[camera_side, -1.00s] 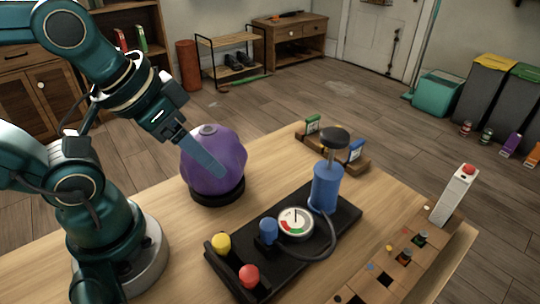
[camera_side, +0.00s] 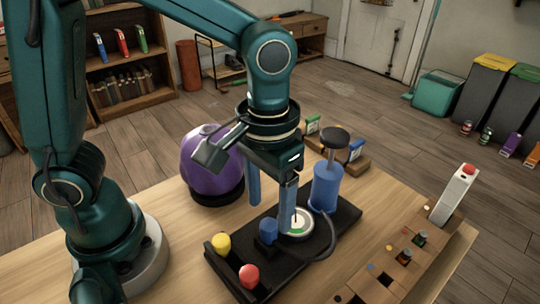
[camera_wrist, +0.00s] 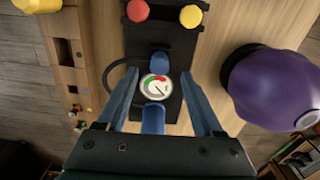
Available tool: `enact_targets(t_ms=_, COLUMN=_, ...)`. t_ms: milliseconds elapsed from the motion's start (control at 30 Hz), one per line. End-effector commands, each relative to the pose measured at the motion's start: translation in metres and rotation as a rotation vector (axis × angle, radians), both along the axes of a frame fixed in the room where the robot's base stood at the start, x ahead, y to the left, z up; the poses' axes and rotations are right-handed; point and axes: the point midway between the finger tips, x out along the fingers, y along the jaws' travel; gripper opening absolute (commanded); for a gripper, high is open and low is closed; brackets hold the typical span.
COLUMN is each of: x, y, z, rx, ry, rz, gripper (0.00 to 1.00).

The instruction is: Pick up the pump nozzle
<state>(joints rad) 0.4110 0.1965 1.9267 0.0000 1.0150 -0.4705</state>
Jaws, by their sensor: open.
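The pump nozzle appears to be the blue piece (camera_side: 268,231) standing on the black board, with the dark hose running up to it; it also shows in the wrist view (camera_wrist: 159,62). The blue pump (camera_side: 326,186) with a black knob stands at the board's far end. A round gauge (camera_wrist: 154,88) lies between them. My gripper (camera_side: 271,208) points down above the board, open and empty. In the wrist view its two fingers (camera_wrist: 158,75) lie either side of the gauge and nozzle line, with the nozzle near the fingertips. I cannot tell the exact height gap.
Yellow (camera_side: 221,244) and red (camera_side: 249,275) pieces stand in a holder at the board's near end. A purple ball (camera_side: 208,160) sits on a black ring behind it. A wooden rack (camera_side: 385,285) with small items and a white red-topped box (camera_side: 454,194) are at the right.

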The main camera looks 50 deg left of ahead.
Motion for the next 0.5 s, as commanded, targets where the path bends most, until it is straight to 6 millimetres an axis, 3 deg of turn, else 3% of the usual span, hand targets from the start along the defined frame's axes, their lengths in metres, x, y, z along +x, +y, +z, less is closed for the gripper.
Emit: enact_targets(t_ms=500, x=-0.002, y=-0.001, z=-0.050, rx=0.002, ry=0.005, rz=-0.008, gripper=0.68)
